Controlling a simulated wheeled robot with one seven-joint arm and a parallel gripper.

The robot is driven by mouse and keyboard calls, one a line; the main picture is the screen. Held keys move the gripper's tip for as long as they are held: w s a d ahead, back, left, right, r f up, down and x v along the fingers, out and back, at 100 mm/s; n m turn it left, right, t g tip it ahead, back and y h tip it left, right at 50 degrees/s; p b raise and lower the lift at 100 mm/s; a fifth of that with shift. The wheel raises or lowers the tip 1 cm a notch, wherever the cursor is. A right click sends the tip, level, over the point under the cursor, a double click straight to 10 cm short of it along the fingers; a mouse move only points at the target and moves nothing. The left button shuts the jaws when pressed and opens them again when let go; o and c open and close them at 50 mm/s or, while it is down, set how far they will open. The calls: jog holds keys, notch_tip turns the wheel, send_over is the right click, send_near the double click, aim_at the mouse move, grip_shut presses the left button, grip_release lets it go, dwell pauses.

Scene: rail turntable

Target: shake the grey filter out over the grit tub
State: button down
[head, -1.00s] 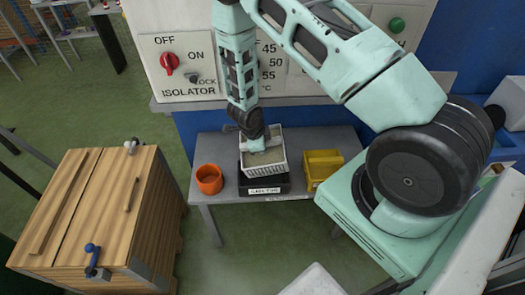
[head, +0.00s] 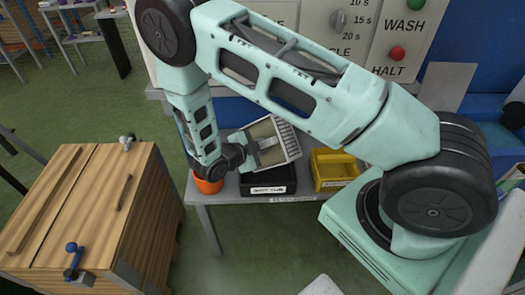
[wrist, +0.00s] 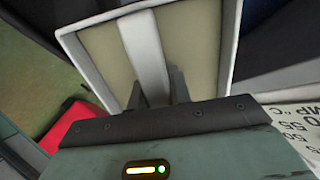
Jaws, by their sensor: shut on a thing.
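The grey filter (head: 288,138), a pale framed tray with a tan face and slatted side, is held tilted above the black labelled tub (head: 268,178) on the grey table. My gripper (head: 256,152) is shut on its middle bar, coming in from the left. In the wrist view the filter (wrist: 109,55) fills the top middle, with the fingers (wrist: 158,88) on the bar. The tub's label is too blurred to read surely, and its inside is largely hidden. I see no falling grit.
An orange pot (head: 207,186) stands left of the tub, partly behind my arm. A yellow bin (head: 335,172) stands to the right. A wooden cabinet (head: 95,205) with handles is at the left. A control panel (head: 375,20) rises behind the table (head: 225,198).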

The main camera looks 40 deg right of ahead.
jog(key=shift+a+f+h+b, duration=0.15)
jog(key=shift+f+h+b, duration=0.45)
jog(key=shift+h+b, duration=0.9)
jog(key=f+t+h+b, duration=0.1)
jog(key=h+b, duration=0.1)
jog(key=b, duration=0.1)
jog(key=h+b, duration=0.2)
jog(key=shift+f+b, duration=0.15)
jog(key=shift+b, duration=0.25)
jog(key=shift+t+h+b, duration=0.3)
jog(key=shift+h+b, duration=0.15)
jog(key=shift+h, duration=0.25)
jog(key=shift+r, duration=0.25)
dwell(0.6)
